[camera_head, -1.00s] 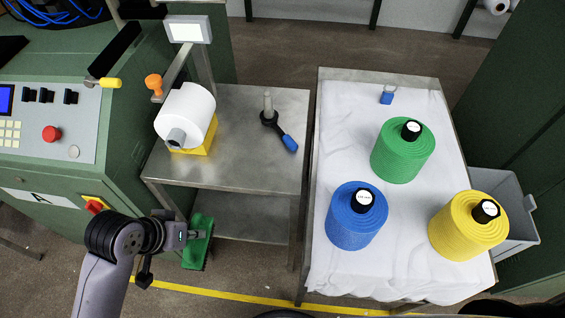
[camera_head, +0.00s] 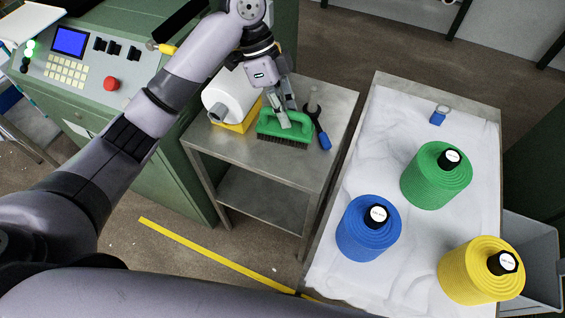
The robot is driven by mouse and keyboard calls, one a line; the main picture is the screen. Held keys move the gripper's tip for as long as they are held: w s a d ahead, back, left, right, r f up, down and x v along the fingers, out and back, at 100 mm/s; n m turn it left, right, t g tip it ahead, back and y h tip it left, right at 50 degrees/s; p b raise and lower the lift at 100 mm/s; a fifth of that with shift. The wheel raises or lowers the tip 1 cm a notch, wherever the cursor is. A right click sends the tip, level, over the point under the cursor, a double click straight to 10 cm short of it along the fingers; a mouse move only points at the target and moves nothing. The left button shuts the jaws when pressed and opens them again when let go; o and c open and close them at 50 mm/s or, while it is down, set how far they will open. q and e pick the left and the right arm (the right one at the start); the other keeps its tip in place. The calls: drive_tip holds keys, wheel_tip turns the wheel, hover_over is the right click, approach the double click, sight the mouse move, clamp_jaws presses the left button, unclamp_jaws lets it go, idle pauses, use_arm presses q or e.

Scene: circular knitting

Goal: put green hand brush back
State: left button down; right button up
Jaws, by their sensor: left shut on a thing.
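My left gripper (camera_head: 283,121) reaches down from above and is shut on the brush's green back. The bristles are at or very close to the table top; I cannot tell whether they touch. My right gripper is not in view.
A white cone (camera_head: 233,100) on a yellow block (camera_head: 240,124) stands left of the brush. A black and blue tool (camera_head: 321,131) lies close to its right. Blue (camera_head: 368,228), green (camera_head: 437,176) and yellow (camera_head: 482,270) cones stand on the cloth-covered table. The side table's front is clear.

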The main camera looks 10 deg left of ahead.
use_arm(q)
drive_tip(key=shift+m, duration=0.8)
drive_tip(key=v, duration=0.4)
drive_tip(key=shift+w+d+r, duration=0.2)
drive_tip(key=shift+d+r, duration=0.1)
drive_tip(key=shift+r, duration=0.05)
drive_tip(key=shift+g, duration=0.3)
drive_tip(key=shift+f+p, duration=1.4)
drive_tip(key=shift+f, duration=8.45)
drive_tip(key=c, duration=1.6)
unclamp_jaws()
drive_tip(key=shift+o, duration=0.2)
